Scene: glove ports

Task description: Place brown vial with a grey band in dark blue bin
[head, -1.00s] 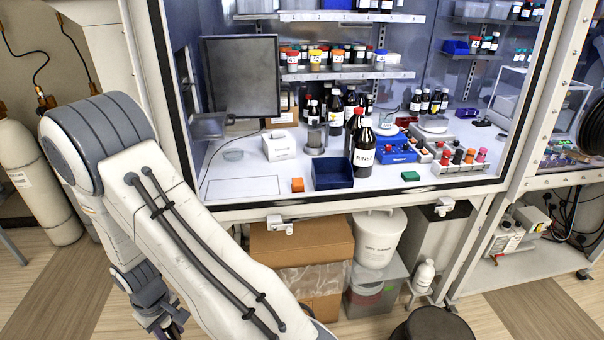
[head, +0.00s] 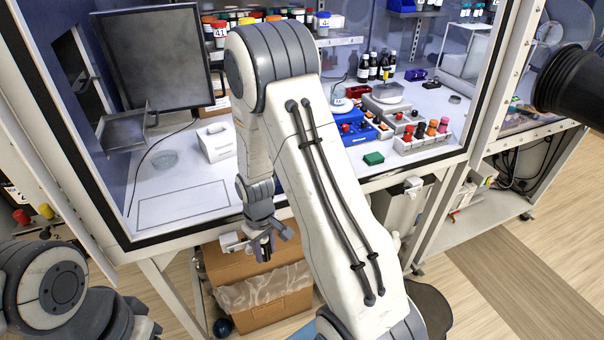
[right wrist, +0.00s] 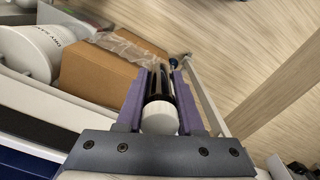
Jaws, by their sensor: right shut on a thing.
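My right gripper (head: 265,243) is shut on a dark brown vial with a white cap (right wrist: 160,118), held between its purple fingers in the right wrist view. The grey band cannot be made out. In the head view the gripper is in front of the cabinet's front edge, outside it and above a cardboard box. My left gripper is not in view.
The cabinet's front sill (head: 160,236) lies between the gripper and the white worktop. A white box (head: 217,142), a green block (head: 373,158) and a rack of capped vials (head: 422,142) stand inside. The open cardboard box (head: 255,285) is below.

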